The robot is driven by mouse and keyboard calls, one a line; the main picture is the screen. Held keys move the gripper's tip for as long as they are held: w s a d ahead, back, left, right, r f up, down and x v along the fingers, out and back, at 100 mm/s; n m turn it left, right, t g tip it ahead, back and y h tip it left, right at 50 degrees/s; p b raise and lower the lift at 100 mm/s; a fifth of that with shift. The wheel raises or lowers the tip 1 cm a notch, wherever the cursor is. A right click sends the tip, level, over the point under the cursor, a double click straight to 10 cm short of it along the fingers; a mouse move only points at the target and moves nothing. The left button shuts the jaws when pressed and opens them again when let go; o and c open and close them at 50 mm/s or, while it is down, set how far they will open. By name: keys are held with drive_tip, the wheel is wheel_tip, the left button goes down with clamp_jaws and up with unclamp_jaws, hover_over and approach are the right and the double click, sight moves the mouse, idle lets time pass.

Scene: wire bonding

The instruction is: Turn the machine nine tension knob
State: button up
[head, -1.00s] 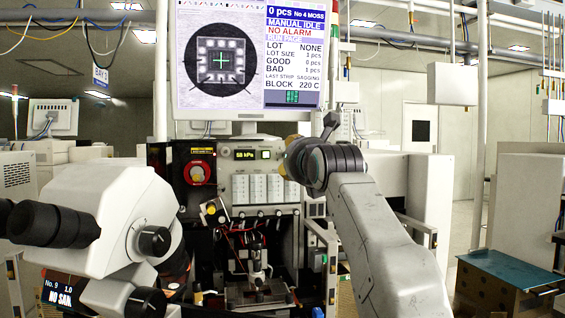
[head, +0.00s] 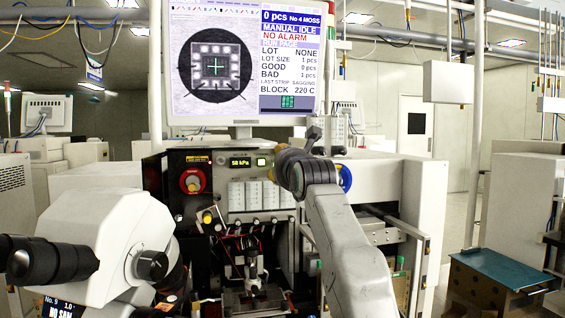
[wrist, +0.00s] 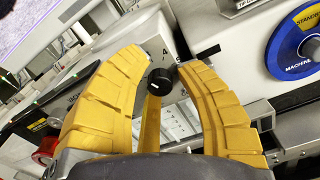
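A round black knob (wrist: 161,81) with a white mark shows in the wrist view, on a pale panel. No label naming the knob is readable. In the head view my wrist covers the right end of the machine's control panel (head: 236,192), and the knob and fingertips are hidden there. The microscope's small screen (head: 64,308) reads No. 9.
A blue ring dial (wrist: 298,40) sits right of my gripper. A red round switch (head: 192,182) is at the panel's left. A monitor (head: 240,65) stands above the panel. The white microscope (head: 105,240) takes up the left front.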

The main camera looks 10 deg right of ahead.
drive_tip(key=shift+o, duration=0.2)
clamp_jaws()
drive_tip(key=shift+m, duration=0.3)
drive_tip(key=m+p, duration=0.1)
drive_tip(key=m, duration=0.2)
drive_tip(key=shift+r+m, duration=0.15)
drive_tip(key=shift+m, duration=0.25)
drive_tip(key=m+p, duration=0.1)
drive_tip(key=m, duration=0.3)
drive_tip(key=shift+m+p, duration=0.3)
drive_tip(key=m+p, duration=0.1)
drive_tip(key=m, duration=0.5)
drive_tip(key=m+p, duration=0.1)
drive_tip(key=m, duration=0.4)
drive_tip(key=shift+m, duration=0.3)
